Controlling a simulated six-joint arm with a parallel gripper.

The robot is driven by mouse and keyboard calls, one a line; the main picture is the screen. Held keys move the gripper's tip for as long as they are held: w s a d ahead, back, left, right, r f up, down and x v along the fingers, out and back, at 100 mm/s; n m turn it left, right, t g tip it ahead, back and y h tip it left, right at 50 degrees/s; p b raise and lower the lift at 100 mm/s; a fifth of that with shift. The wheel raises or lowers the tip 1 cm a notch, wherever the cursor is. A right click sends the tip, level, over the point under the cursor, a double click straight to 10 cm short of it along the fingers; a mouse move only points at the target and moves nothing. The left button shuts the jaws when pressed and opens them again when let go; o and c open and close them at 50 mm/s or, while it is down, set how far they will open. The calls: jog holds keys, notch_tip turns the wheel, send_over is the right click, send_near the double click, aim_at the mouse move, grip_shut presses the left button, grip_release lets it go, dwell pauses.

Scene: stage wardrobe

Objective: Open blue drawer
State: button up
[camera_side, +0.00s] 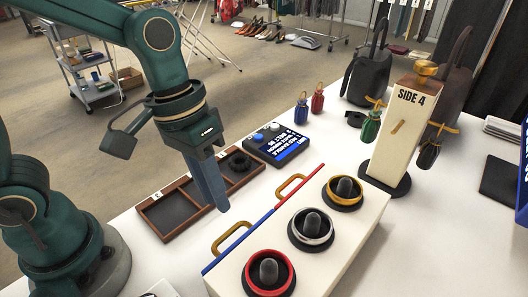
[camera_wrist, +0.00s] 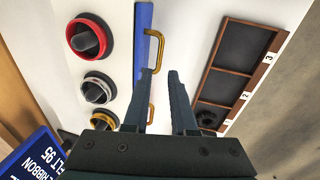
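The blue drawer shows as a blue front edge (camera_side: 238,249) on the left half of the white box, with a brass loop handle (camera_side: 231,236). In the wrist view its blue strip (camera_wrist: 143,40) and handle (camera_wrist: 156,50) lie ahead of my left fingertip. The drawer front lines up with the red drawer front (camera_side: 297,188), and both look shut. My gripper (camera_side: 217,205) points down beside the box, on the handle side. In the wrist view my gripper (camera_wrist: 160,76) is open and empty, its fingers apart. I cannot tell whether a finger touches the handle.
The white box bears red, silver and gold rings (camera_side: 312,229) on dark pegs. A wooden compartment tray (camera_side: 170,225) lies left of my gripper, with a dark coil in one compartment. A screen device (camera_side: 280,145) and a SIDE 4 post (camera_side: 400,125) stand behind.

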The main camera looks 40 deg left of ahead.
aim_at(225, 236)
jog(key=shift+g, duration=0.3)
jog(key=shift+s+d+f, duration=0.1)
jog(key=shift+d+f, duration=0.15)
jog(key=shift+f, duration=0.8)
jog(key=shift+s+d+f, duration=0.1)
jog(key=shift+d+f, duration=0.1)
jog(key=shift+f, duration=0.85)
jog(key=shift+s+d+f, duration=0.1)
jog(key=shift+d+f, duration=0.15)
jog(key=shift+f, duration=0.8)
grip_shut()
jog(key=shift+r, duration=0.1)
